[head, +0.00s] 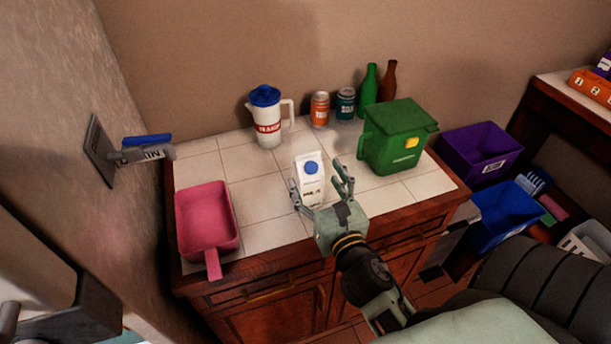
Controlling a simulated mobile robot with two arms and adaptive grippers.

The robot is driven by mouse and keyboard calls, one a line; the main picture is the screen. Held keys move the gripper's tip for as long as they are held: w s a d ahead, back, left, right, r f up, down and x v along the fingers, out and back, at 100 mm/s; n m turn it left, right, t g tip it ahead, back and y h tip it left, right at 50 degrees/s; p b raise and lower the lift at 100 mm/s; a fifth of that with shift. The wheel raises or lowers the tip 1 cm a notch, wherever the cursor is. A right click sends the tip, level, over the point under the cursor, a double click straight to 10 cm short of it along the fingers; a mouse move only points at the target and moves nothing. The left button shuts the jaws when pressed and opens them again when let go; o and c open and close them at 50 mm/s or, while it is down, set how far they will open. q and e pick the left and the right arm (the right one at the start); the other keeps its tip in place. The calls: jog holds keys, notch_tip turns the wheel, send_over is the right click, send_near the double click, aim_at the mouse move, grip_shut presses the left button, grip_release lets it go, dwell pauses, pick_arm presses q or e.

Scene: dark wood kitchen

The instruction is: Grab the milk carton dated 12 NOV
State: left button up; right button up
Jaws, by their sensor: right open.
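The gripper hides part of the carton's base. My left gripper is not in view.
A pink dustpan-like tray (207,222) lies left, and a white jug (268,122) stands behind. Cans (320,110), bottles (368,88) and a green bin (396,140) line the back and right. Purple (477,153) and blue (503,222) bins stand beyond the counter's right edge.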

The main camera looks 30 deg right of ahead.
aim_at(312, 175)
jog(key=shift+w+d+r+p, duration=0.2)
jog(key=shift+w+p, duration=0.1)
jog(key=shift+w, duration=0.35)
jog(key=x, duration=0.2)
jog(key=p+x, duration=0.1)
jog(key=shift+w+f, duration=0.3)
jog(key=shift+w, duration=0.1)
jog(key=shift+w+d+f, duration=0.1)
jog(key=shift+w+d, duration=0.05)
jog(key=shift+w, duration=0.1)
jog(key=shift+s, duration=0.1)
jog(key=shift+c, duration=0.2)
jog(key=c, duration=1.1)
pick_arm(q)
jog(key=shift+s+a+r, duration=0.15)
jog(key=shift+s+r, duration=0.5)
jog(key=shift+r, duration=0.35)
pick_arm(e)
grip_shut()
